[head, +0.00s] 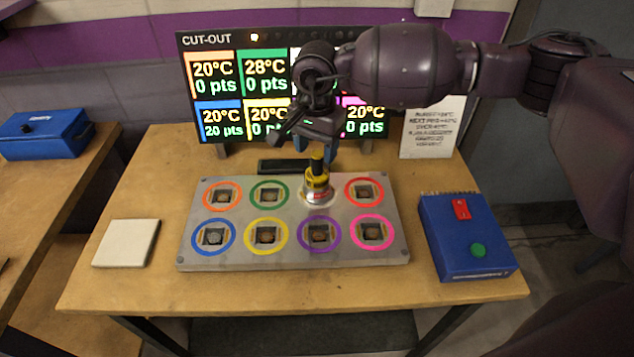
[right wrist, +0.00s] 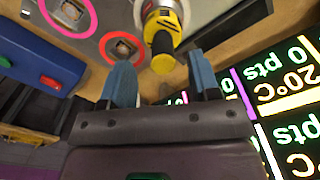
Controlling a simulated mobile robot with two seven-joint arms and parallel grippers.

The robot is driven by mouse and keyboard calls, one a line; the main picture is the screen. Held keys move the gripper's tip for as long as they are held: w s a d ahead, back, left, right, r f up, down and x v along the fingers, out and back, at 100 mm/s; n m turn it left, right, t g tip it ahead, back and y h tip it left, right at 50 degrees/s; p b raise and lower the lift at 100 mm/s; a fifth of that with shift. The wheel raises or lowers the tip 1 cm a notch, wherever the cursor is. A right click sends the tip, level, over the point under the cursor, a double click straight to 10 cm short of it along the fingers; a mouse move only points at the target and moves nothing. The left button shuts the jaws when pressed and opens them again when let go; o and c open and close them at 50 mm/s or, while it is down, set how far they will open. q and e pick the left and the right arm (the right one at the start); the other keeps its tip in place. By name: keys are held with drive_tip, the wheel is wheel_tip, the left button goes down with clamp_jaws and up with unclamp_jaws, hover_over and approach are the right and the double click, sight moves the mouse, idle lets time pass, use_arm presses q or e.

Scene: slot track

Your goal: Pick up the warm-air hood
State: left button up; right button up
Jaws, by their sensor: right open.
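The warm-air hood (head: 318,188) has a silver bell-shaped base, a yellow collar and a black grip on top. It stands upright on the grey slot plate (head: 290,259), over the third place of the back row, and hides that place. In the right wrist view the hood (right wrist: 164,30) shows its yellow and black upper part, with the tip between the lines of the two blue fingers. My right gripper (head: 314,146) is open and empty, just above and behind the hood's grip. I cannot tell whether the fingers touch it. My left gripper is not in view.
A screen (head: 264,110) stands at the table's back, partly hidden by my right arm. A blue box (head: 466,238) with a red switch and green button is at the right. A pale square pad (head: 127,243) lies at the left. The table front is clear.

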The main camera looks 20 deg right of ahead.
sight(317, 153)
drive_tip(key=f, duration=0.4)
drive_tip(key=shift+w+d+f, duration=0.2)
drive_tip(key=shift+w+d, duration=0.05)
drive_tip(key=shift+w, duration=0.1)
clamp_jaws()
